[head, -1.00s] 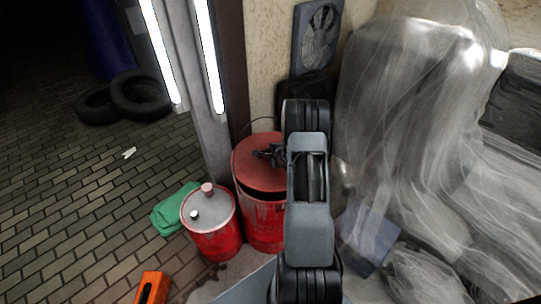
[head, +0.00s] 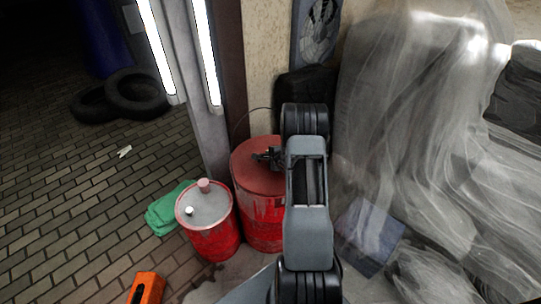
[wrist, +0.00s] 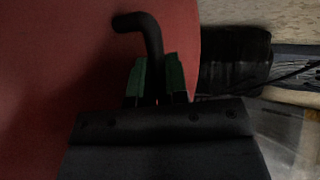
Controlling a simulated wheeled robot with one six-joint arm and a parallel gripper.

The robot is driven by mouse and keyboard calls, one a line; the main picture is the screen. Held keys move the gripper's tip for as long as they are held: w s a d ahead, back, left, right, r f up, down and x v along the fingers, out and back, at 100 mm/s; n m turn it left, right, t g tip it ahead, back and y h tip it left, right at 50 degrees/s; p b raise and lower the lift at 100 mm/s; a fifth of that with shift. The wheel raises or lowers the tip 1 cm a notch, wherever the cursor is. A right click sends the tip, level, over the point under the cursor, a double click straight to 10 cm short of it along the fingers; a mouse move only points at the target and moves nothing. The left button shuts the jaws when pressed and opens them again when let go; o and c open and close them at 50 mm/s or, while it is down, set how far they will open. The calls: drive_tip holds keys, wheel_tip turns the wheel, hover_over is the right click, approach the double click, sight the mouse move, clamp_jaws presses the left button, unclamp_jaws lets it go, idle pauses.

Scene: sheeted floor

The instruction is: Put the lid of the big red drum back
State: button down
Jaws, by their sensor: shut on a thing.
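The big red drum (head: 263,222) stands against the pillar and wall in the head view. Its red lid (head: 252,168) lies over the drum's top, and no gap shows between them from here. In the wrist view the lid (wrist: 60,70) fills the left side, with a dark bent handle (wrist: 148,38) rising from it. My gripper (wrist: 156,85) is shut on this handle, its green-padded fingers on either side. In the head view my gripper (head: 270,156) is at the lid's top; my arm hides the lid's right side.
A smaller red drum with a grey top (head: 208,222) stands just left of the big one. A green cloth (head: 170,208) and an orange object (head: 147,288) lie on the floor. Sheeted things (head: 420,130) fill the right. Tyres (head: 135,95) lie far left.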

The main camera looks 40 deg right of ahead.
drive_tip(key=shift+f, duration=0.45)
idle(0.6)
drive_tip(key=c, duration=1.1)
unclamp_jaws()
drive_tip(key=shift+o, duration=0.2)
drive_tip(key=shift+f, duration=0.1)
drive_tip(key=shift+s+f+b, duration=0.1)
drive_tip(key=shift+s+b, duration=0.05)
drive_tip(key=shift+b, duration=0.15)
drive_tip(key=p+v, duration=0.1)
drive_tip(key=v, duration=0.6)
drive_tip(key=p+v, duration=0.1)
drive_tip(key=v, duration=0.5)
drive_tip(key=shift+s+r+p, duration=0.2)
drive_tip(key=shift+r+p, duration=0.1)
drive_tip(key=shift+r, duration=0.15)
